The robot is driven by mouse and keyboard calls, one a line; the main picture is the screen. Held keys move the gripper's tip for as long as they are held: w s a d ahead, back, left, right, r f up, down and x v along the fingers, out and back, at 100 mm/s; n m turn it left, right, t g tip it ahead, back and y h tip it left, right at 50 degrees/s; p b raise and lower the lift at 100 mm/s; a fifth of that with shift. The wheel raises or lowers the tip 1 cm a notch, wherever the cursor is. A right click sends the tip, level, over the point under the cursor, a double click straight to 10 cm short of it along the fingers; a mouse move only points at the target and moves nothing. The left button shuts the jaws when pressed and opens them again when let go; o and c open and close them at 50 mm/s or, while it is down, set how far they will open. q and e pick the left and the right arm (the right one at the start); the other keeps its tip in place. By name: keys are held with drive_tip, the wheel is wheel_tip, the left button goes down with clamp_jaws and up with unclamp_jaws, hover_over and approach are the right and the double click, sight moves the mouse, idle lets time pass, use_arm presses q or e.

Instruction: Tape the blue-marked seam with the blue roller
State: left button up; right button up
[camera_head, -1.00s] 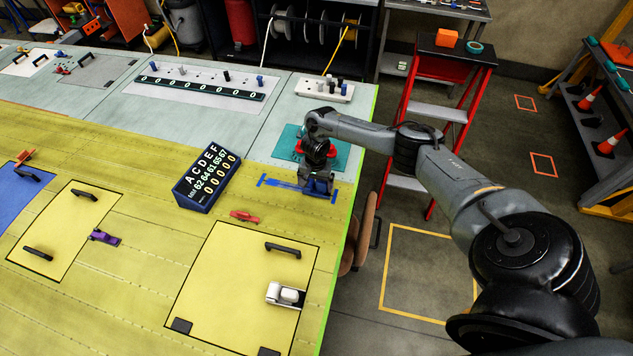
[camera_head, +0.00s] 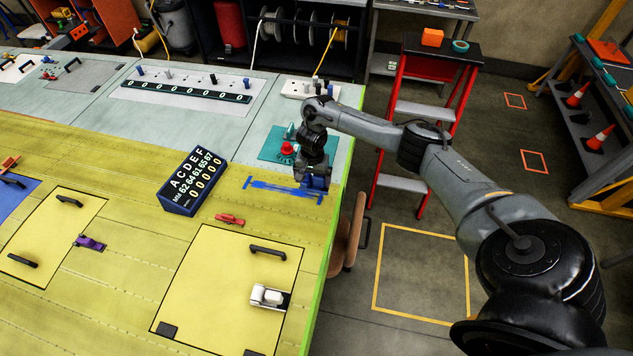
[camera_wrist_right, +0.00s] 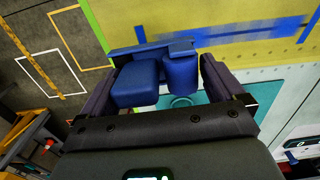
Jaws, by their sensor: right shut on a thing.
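The blue-marked seam (camera_head: 270,186) is a blue strip with short cross marks at its ends, on the yellow-green wing panel near its right edge. My right gripper (camera_head: 313,181) is shut on the blue roller (camera_wrist_right: 150,78) over the right end of this strip. The roller shows between both fingers in the right wrist view, with a blue block, a rounded blue part and a flat blue bar. The blue strip also shows in the right wrist view (camera_wrist_right: 238,32), to the right of the roller. I cannot tell whether the roller touches the panel. My left gripper is out of view.
A dark blue counter box (camera_head: 192,182) stands left of the seam. A red tool (camera_head: 229,220), a purple tool (camera_head: 90,242) and a white tool (camera_head: 268,297) lie on the panel. A teal mat (camera_head: 272,147) with a red-topped item (camera_head: 287,148) lies behind the seam.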

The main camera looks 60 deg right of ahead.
drive_tip(key=shift+r, duration=1.4)
